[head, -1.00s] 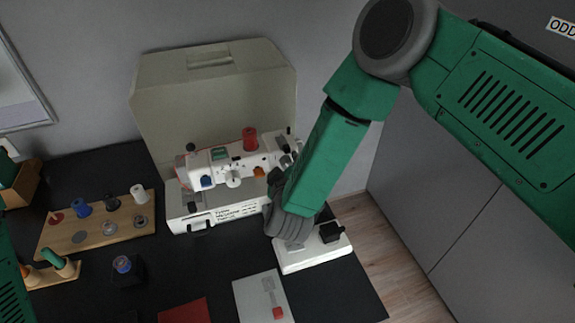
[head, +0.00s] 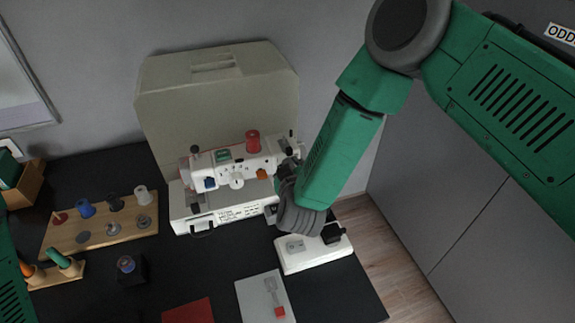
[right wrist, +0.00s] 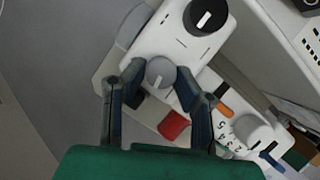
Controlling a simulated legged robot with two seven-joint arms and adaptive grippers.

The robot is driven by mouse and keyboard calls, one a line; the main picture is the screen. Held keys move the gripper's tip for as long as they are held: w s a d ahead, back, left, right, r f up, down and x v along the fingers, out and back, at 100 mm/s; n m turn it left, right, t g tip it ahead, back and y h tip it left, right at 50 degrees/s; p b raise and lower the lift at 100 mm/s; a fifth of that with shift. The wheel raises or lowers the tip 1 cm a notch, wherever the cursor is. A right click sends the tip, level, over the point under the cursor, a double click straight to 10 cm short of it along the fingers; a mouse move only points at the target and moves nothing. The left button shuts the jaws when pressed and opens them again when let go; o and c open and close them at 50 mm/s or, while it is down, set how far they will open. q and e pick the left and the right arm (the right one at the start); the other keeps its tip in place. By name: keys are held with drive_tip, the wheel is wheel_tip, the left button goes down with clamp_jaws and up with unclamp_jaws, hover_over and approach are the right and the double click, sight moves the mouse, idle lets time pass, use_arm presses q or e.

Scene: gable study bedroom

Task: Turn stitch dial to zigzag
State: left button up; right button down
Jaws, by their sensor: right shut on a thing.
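The white sewing machine (head: 262,166) stands on the table in front of its open beige case, with a red spool on top. My right arm reaches its right end. In the right wrist view, my right gripper (right wrist: 160,78) has its two dark fingers on either side of a round grey dial (right wrist: 160,71) with a white pointer line, and is shut on it. A black dial with a white mark (right wrist: 205,15) and a pale dial beside printed numbers (right wrist: 252,131) lie to either side. I cannot read which stitch the grey dial points at. My left gripper is out of view.
A wooden spool board (head: 70,237), a small black block (head: 130,271), a red cloth (head: 188,311) and a grey card (head: 255,300) lie on the dark table. Grey cabinets stand at the right.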

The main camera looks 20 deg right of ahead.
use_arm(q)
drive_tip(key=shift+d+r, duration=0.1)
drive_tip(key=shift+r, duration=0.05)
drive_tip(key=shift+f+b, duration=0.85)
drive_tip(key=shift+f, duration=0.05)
use_arm(e)
drive_tip(key=m+y, duration=0.1)
drive_tip(key=m, duration=0.1)
drive_tip(key=m+y, duration=0.3)
drive_tip(key=shift+s+d+f+m+g, duration=0.25)
drive_tip(key=shift+d+f+m+g, duration=0.05)
drive_tip(key=shift+f+m+g, duration=0.1)
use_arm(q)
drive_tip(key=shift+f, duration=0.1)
use_arm(e)
drive_tip(key=shift+y, duration=0.3)
drive_tip(key=c, duration=1.4)
unclamp_jaws()
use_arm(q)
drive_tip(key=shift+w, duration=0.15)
use_arm(e)
drive_tip(key=shift+o, duration=0.6)
drive_tip(key=shift+w+r, duration=0.1)
drive_tip(key=shift+w, duration=0.1)
drive_tip(key=shift+r, duration=0.1)
